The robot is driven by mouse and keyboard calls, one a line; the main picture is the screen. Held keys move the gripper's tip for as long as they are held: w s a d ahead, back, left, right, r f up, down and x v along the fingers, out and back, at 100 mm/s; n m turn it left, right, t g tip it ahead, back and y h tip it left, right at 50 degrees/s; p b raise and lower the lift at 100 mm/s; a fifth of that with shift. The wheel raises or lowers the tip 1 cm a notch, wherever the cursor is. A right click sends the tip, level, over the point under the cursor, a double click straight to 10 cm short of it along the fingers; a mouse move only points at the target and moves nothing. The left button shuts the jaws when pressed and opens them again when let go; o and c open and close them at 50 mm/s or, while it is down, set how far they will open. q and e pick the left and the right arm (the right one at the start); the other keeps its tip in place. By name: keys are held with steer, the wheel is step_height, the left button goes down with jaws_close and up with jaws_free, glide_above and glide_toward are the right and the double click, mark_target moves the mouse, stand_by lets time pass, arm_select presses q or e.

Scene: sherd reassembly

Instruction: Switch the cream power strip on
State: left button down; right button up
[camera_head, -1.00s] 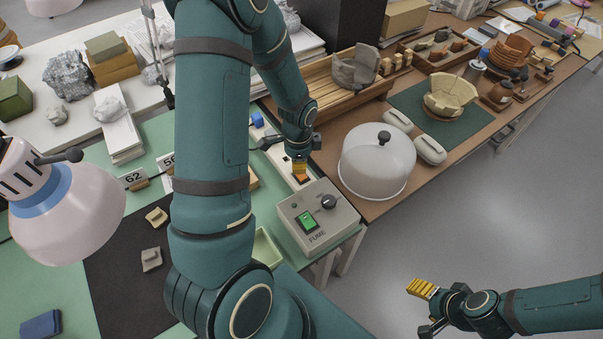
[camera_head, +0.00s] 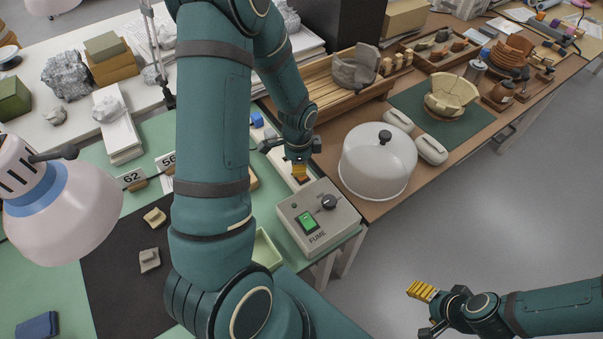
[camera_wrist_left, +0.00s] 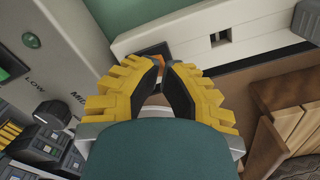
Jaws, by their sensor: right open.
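The cream power strip (camera_head: 271,137) lies along the bench edge, partly covered by my left arm. My left gripper (camera_head: 300,174) points down over the switch end of the strip. Its yellow fingers (camera_wrist_left: 165,64) nearly meet at the tips, with nothing seen between them. Whether they touch the switch I cannot tell. My right gripper (camera_head: 413,289) is open and empty over the floor at the lower right.
The grey FUME control box (camera_head: 320,215), with a green switch and a dark knob, stands close beside my left gripper. A clear dome (camera_head: 378,163) and a wooden tray (camera_head: 335,95) lie on the other side. The lamp (camera_head: 65,215) is at left.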

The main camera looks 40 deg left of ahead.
arm_select(q)
steer(key=shift+f+b, duration=0.4)
steer(key=shift+f, duration=0.15)
steer(key=shift+r, duration=0.15)
steer(key=shift+r+p, duration=2.75)
steer(key=shift+r, duration=0.7)
